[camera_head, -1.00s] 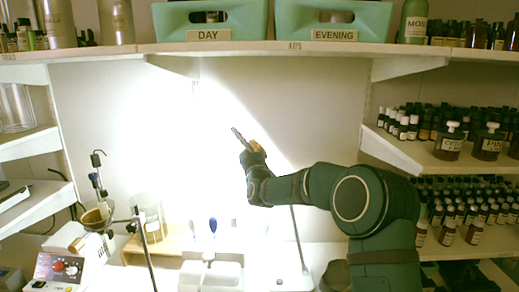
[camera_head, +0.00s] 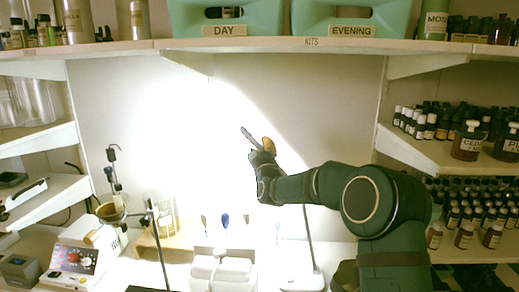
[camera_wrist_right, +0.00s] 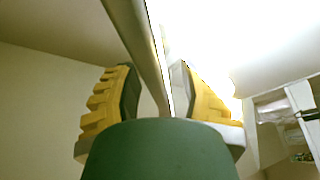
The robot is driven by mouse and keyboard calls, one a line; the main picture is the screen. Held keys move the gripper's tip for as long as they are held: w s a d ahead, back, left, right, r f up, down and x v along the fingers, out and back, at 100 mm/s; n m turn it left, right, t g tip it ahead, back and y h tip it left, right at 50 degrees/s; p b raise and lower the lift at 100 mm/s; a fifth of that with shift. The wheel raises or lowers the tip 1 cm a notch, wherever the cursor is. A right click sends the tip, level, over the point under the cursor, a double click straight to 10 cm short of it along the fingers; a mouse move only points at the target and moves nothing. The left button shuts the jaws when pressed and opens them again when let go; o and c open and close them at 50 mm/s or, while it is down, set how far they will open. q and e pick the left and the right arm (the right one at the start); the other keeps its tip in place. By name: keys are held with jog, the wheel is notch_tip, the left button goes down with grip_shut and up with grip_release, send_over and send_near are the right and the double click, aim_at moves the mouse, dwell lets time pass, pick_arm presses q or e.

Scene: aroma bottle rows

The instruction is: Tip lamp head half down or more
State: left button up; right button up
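The lamp shows in the head view as a thin stem (camera_head: 309,240) rising from a pale base (camera_head: 302,281) on the counter. Its upper part is hidden behind my right arm and in glare, so I cannot make out the lamp head's tilt. My right gripper (camera_head: 259,139) is raised in front of the lit wall, fingers pointing up. In the wrist view its yellow-padded fingers (camera_wrist_right: 158,90) stand apart. A metal bar (camera_wrist_right: 145,45), apparently part of the lamp, runs between them, close to the right finger. A strong glow fills the upper right there. My left gripper is not in view.
A shelf with green DAY (camera_head: 224,30) and EVENING (camera_head: 352,31) crates spans above. Bottle shelves (camera_head: 450,155) stand at the right.

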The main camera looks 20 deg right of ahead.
jog(key=v, duration=1.2)
dwell(0.5)
